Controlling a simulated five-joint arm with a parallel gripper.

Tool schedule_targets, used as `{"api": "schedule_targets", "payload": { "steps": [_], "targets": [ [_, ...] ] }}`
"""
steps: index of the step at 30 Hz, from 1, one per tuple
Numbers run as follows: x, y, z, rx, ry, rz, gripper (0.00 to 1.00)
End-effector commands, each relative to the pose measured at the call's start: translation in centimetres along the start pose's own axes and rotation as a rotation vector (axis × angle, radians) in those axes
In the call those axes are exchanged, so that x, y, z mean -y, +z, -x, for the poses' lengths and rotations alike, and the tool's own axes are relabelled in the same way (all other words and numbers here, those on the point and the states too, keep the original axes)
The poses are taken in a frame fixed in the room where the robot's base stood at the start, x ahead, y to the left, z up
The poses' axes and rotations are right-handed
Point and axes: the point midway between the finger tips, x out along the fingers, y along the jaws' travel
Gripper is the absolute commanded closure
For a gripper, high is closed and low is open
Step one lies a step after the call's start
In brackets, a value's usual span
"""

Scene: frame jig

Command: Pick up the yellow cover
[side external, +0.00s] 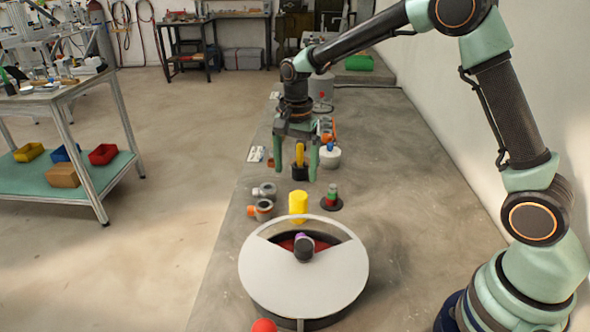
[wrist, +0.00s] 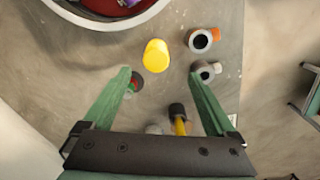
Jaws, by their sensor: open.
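The yellow cover (side external: 298,203) is a short yellow cylinder standing on the grey floor strip, just behind the large round white tub. It shows in the wrist view (wrist: 156,55) just past my fingertips, roughly midway between them. My gripper (side external: 296,172) points down with both green fingers apart and nothing held between them; in the wrist view the fingers (wrist: 159,73) spread to either side. In the side view it hangs above and behind the yellow cover, apart from it.
The white tub (side external: 262,268) with a red inside stands in front. Grey pipe fittings (side external: 264,190) lie left of the cover. A red-and-green piece on a dark disc (side external: 332,198) stands right. A yellow-handled item in a black holder (side external: 300,172) stands behind. A red ball (side external: 264,325) is nearest.

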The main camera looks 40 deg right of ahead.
Motion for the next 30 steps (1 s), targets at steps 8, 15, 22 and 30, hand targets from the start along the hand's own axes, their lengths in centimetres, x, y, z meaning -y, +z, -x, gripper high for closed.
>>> {"api": "schedule_targets", "payload": {
  "steps": [8, 15, 22, 30],
  "targets": [
    [0.0, 0.0, -3.7, 0.003, 0.009, -0.014, 0.08],
    [0.0, 0.0, -6.8, 0.002, 0.006, -0.012, 0.08],
    [-0.3, 0.0, -8.5, 0.003, 0.007, -0.012, 0.08],
    [-0.7, 0.0, -12.0, 0.002, 0.006, -0.011, 0.08]
  ]
}}
